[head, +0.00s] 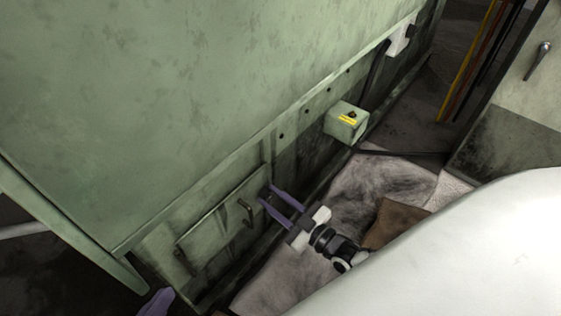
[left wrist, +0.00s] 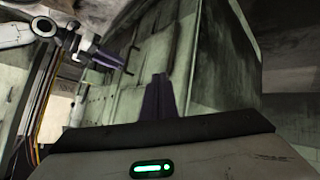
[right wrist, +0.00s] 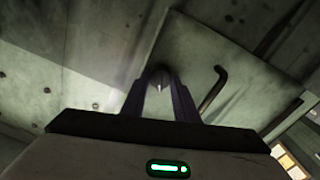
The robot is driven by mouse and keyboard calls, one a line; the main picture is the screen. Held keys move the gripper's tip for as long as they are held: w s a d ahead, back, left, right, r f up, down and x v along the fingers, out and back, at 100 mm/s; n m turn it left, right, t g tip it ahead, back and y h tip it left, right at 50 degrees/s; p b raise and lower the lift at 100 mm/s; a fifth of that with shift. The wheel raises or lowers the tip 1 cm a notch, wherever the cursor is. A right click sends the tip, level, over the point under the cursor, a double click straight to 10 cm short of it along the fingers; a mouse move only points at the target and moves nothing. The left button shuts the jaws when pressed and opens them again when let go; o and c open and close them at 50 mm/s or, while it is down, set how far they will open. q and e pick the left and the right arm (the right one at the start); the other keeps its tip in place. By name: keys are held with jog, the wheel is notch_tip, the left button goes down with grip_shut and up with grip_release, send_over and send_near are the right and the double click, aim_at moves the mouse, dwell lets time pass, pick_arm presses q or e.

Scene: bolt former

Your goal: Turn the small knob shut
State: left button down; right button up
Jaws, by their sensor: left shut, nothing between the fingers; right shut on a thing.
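The small knob (right wrist: 160,76) is a dark rounded piece with a bright spot, on the green machine's lower side beside a panel door. My right gripper (head: 267,194) reaches it from the right. In the right wrist view, its purple fingers (right wrist: 160,84) are shut on the knob, one on each side, and cover much of it. In the head view the knob is mostly hidden by the fingertips. My left gripper (head: 157,302) shows only as a purple tip at the bottom edge. In the left wrist view its fingers (left wrist: 160,95) are together and empty, away from the knob.
The panel door (head: 215,228) has a bent bar handle (head: 246,212) close to my right fingers. A small box with a yellow label (head: 347,120) juts from the machine further back. A brown piece (head: 398,220) lies on the stained floor sheet (head: 375,185). A cabinet stands at right.

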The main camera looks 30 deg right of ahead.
jog(key=shift+w+r+n, duration=0.1)
jog(key=shift+r+n, duration=0.1)
jog(key=shift+n, duration=0.8)
jog(key=n, duration=0.3)
jog(key=shift+n+p, duration=0.35)
jog(key=shift+n, duration=0.05)
jog(key=n, duration=0.5)
jog(key=shift+w+d+y, duration=0.1)
jog(key=shift+y, duration=0.3)
pick_arm(q)
jog(key=shift+w+a+f, duration=0.1)
jog(key=shift+a+f, duration=0.1)
jog(key=shift+f, duration=0.05)
pick_arm(e)
jog(key=shift+w+n, duration=0.1)
jog(key=shift+n, duration=1.2)
pick_arm(q)
jog(key=shift+r, duration=0.1)
pick_arm(e)
jog(key=shift+d, duration=0.1)
jog(key=o, duration=1)
jog(key=shift+c, duration=0.2)
pick_arm(q)
jog(key=shift+d, duration=0.1)
pick_arm(e)
jog(key=shift+o, duration=0.5)
jog(key=shift+f, duration=0.1)
